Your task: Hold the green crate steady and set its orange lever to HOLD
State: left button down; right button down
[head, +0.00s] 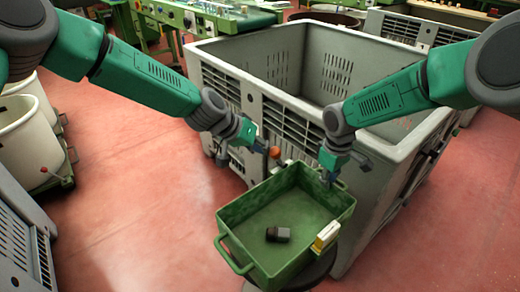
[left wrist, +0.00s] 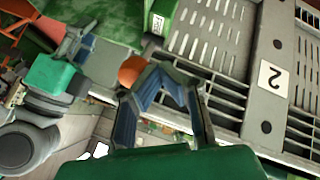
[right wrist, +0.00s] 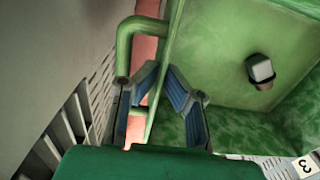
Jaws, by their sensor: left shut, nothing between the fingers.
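The green crate (head: 232,215) stands open on a dark round support, with a small dark block (head: 277,234) on its floor. The orange lever's knob (head: 275,153) shows beyond the crate's far edge. In the left wrist view the orange knob (left wrist: 132,70) is just left of my left fingertips. My left gripper (head: 260,145) is shut and empty beside the knob; I cannot tell whether they touch. My right gripper (head: 330,174) is at the crate's far right edge. In the right wrist view its fingers (right wrist: 160,70) close on either side of the crate's rim. The lever's setting is not readable.
A large grey slatted bin (head: 290,105) stands right behind the crate and both grippers. White tubs (head: 25,140) stand at the left. A yellow-and-white piece (head: 325,236) sits on the crate's right rim. The red floor (head: 130,200) is clear at the left front.

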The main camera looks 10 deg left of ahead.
pick_arm(q)
jog(key=shift+g+y, duration=0.5)
jog(key=shift+g, duration=0.2)
jog(key=w+d+r, duration=0.1)
jog(key=w+d, duration=0.1)
jog(key=d, duration=0.1)
jog(key=shift+w+r, duration=0.2)
jog(key=shift+r, duration=0.2)
pick_arm(e)
jog(key=shift+w+a+r, duration=0.1)
jog(key=shift+a+r, duration=0.05)
jog(key=shift+a, duration=0.4)
pick_arm(q)
jog(key=shift+w+r, duration=0.1)
jog(key=shift+r, duration=0.05)
pick_arm(e)
jog(key=shift+d, duration=0.15)
pick_arm(q)
jog(key=shift+a+r, duration=0.15)
jog(key=shift+r, duration=0.55)
